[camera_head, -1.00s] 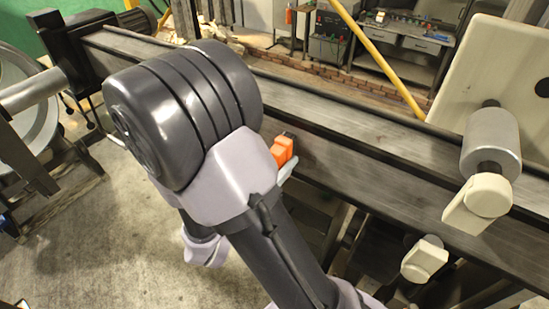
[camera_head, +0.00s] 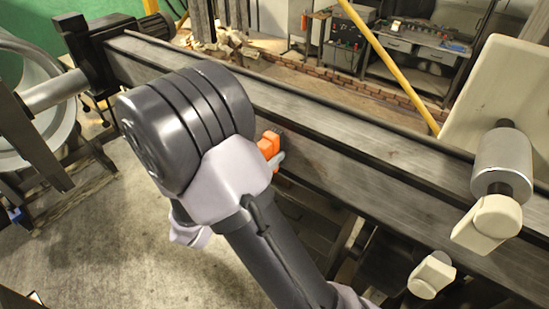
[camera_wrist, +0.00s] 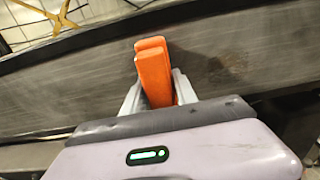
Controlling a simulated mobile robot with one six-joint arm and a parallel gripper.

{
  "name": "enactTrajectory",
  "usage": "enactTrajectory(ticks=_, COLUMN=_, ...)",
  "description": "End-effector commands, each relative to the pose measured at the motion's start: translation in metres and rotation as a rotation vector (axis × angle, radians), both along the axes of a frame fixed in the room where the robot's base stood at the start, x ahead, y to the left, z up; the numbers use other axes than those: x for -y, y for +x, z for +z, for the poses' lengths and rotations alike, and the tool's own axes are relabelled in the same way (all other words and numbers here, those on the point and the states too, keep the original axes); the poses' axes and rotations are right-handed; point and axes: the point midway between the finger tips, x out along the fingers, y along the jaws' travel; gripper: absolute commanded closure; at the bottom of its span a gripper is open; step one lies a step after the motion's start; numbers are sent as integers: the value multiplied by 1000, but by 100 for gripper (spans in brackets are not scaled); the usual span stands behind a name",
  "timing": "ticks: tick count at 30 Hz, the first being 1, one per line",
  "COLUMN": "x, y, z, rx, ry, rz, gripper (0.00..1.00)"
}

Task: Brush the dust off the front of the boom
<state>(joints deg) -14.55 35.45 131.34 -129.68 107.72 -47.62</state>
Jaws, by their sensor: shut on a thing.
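The boom (camera_head: 345,182) is a long dark grey beam running from upper left to lower right in the head view. Its front face (camera_wrist: 60,90) fills the wrist view, grey with paler streaky patches that look like dust. My gripper (camera_wrist: 157,90) is shut on an orange block-like brush (camera_wrist: 153,65), with one pale finger on each side. The brush (camera_head: 269,143) is at the boom's front face in the head view, partly hidden by my wrist. Its bristles are hidden, and I cannot tell whether they touch the face.
Pale blocks on rollers (camera_head: 488,223) stick out at the boom's right part, beside a cream panel (camera_head: 497,85). Another pale block (camera_head: 432,276) sits lower. A large reel (camera_head: 30,100) stands at the left. Concrete floor (camera_head: 150,255) is open in front.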

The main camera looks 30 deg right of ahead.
Motion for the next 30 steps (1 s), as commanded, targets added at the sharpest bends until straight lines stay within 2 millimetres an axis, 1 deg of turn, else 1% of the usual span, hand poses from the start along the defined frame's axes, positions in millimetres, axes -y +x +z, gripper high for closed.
enactTrajectory(ticks=6, x=-10, y=22, z=0, rx=3, ry=1, rz=0, gripper=98)
enactTrajectory(ticks=13, x=-14, y=34, z=0, rx=2, ry=1, rz=0, gripper=98)
enactTrajectory(ticks=19, x=-22, y=55, z=0, rx=2, ry=1, rz=0, gripper=98)
enactTrajectory(ticks=26, x=-26, y=67, z=0, rx=1, ry=-1, rz=0, gripper=98)
enactTrajectory(ticks=30, x=-32, y=83, z=0, rx=2, ry=0, rz=0, gripper=98)
